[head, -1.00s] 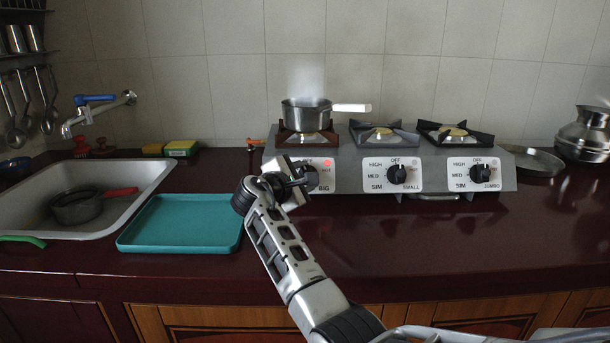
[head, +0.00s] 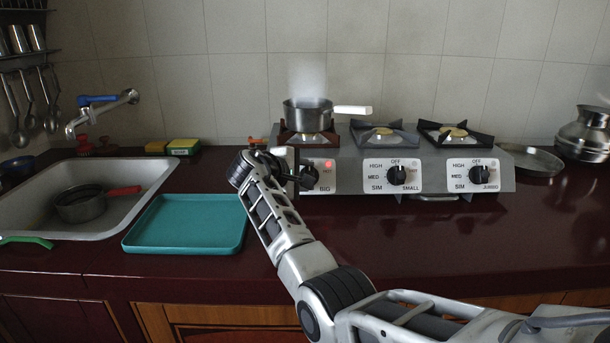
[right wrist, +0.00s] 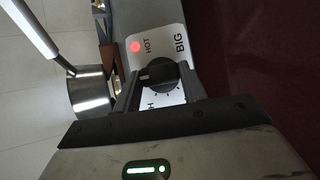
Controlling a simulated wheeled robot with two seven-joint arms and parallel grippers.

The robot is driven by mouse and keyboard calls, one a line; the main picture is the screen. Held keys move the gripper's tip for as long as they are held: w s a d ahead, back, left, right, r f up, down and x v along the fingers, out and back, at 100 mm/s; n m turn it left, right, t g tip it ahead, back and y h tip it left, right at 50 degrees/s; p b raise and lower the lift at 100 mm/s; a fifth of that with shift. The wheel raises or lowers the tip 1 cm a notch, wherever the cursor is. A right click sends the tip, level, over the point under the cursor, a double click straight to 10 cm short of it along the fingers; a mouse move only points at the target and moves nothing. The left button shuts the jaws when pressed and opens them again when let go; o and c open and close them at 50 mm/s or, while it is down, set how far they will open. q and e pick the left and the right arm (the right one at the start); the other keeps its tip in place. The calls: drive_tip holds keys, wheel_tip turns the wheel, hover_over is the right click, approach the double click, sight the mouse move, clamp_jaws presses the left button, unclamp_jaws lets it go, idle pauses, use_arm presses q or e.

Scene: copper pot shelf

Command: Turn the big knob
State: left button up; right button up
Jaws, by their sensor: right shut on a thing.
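The big knob (head: 308,177) is black and sits on the white BIG plate at the left end of the stove front. In the head view it is partly hidden by my right gripper (head: 298,178). In the right wrist view the big knob (right wrist: 160,75) lies between the two dark fingers of my right gripper (right wrist: 160,88), which is shut on it. A red light (right wrist: 135,46) glows beside the word HOT. My left gripper is in neither view.
A steaming metal pot (head: 307,116) with a white handle stands on the left burner, above the knob. Two more knobs are to the right. A teal tray (head: 187,247) and a sink (head: 140,172) are at left.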

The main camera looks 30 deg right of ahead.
drive_tip(key=shift+a+f, duration=0.1)
drive_tip(key=o, duration=1)
drive_tip(key=v, duration=1.6)
